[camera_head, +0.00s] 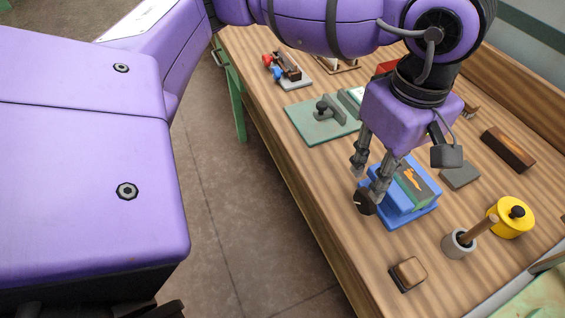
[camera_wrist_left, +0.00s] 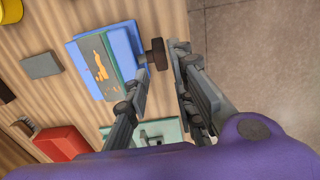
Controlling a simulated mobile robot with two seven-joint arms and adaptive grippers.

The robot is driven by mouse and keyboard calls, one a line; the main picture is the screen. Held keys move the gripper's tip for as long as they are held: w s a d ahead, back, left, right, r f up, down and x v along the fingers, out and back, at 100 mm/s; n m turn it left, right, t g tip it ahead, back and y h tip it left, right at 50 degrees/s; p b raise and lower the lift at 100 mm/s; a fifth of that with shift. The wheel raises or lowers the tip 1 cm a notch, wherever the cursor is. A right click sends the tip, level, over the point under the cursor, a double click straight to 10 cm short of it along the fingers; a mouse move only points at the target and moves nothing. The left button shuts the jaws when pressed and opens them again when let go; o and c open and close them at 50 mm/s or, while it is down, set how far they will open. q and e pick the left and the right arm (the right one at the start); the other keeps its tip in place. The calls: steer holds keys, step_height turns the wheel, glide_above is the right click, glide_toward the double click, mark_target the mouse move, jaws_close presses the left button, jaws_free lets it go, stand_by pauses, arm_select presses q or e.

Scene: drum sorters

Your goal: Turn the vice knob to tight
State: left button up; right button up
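The vice seems to be the blue block (camera_head: 403,214) with a dark panel and orange marking on top; it also shows in the wrist view (camera_wrist_left: 134,38). Its dark round knob (camera_head: 364,203) sticks out of the side facing the bench's front edge, and shows in the wrist view (camera_wrist_left: 156,54). My left gripper (camera_head: 368,180) points down at the knob. In the wrist view its fingers (camera_wrist_left: 163,62) are apart, with the knob near or between the tips. A gap shows on the right finger's side; contact on the other side is unclear. My right gripper is out of view.
On the wooden bench stand a grey cup with a wooden handle (camera_head: 459,243), a yellow pot (camera_head: 511,217), a brown block (camera_head: 408,274) and a grey block (camera_head: 460,175). A green plate with a grey fixture (camera_head: 322,118) lies behind the gripper. Floor is clear before the bench.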

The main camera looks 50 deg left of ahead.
mark_target(367, 194)
arm_select(q)
steer(key=shift+s+f, duration=0.1)
steer(key=shift+f, duration=0.35)
step_height(367, 194, down, 7)
steer(key=shift+f, duration=0.1)
jaws_close()
